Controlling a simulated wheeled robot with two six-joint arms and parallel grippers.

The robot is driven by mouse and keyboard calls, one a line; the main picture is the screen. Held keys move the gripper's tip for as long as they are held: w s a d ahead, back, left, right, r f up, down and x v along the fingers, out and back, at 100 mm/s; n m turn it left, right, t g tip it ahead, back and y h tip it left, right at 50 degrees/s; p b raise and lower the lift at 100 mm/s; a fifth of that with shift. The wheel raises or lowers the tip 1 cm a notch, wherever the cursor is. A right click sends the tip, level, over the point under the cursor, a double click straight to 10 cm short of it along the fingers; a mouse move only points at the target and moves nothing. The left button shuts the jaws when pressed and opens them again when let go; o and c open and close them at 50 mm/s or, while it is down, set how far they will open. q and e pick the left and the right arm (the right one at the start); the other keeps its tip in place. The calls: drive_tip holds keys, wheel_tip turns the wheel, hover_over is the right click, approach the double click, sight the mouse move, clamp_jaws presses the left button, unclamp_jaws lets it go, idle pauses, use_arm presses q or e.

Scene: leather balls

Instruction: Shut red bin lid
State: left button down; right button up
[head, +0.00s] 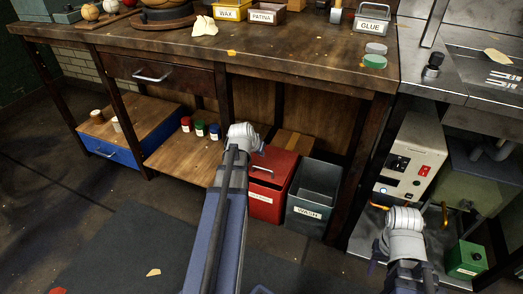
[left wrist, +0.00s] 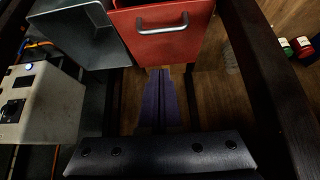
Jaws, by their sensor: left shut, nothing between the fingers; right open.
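The red bin (head: 284,163) stands on the floor under the workbench, with a pale label and a metal handle near its top. In the left wrist view its red panel (left wrist: 178,48) with the handle fills the top middle. A dark gap shows at its upper edge; how far the lid stands open I cannot tell. My left gripper (left wrist: 161,78) is shut and empty, its purple fingertips just below the panel's edge in that view; contact is unclear. In the head view my left arm hides most of it. My right gripper (head: 372,264) is open and empty, partly hidden, at lower right.
An open grey bin (head: 314,185) labelled WASH stands right beside the red bin. A white device (head: 409,160) is farther right. The workbench top (head: 300,50) overhangs the bins, with dark legs around them. Bottles (head: 200,129) stand on the low shelf. A green box (head: 466,260) is at lower right.

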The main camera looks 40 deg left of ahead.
use_arm(q)
drive_tip(key=r+p, duration=0.1)
drive_tip(key=r+g+p, duration=0.2)
drive_tip(key=shift+w+a+r, duration=0.25)
drive_tip(key=shift+w+a, duration=0.1)
drive_tip(key=shift+w, duration=0.05)
use_arm(e)
wheel_tip(320, 180, up, 5)
drive_tip(key=shift+r, duration=0.2)
use_arm(q)
drive_tip(key=shift+f, duration=0.15)
use_arm(e)
drive_tip(key=shift+f, duration=0.15)
use_arm(q)
drive_tip(key=b, duration=1.2)
hover_over(262, 175)
drive_tip(key=f, duration=1.1)
drive_tip(key=shift+w+f, duration=0.2)
drive_tip(key=shift+f, duration=0.15)
drive_tip(key=shift+s+f+b, duration=0.2)
drive_tip(key=shift+f+b, duration=0.1)
drive_tip(key=shift+f, duration=0.15)
use_arm(e)
wheel_tip(262, 175, down, 13)
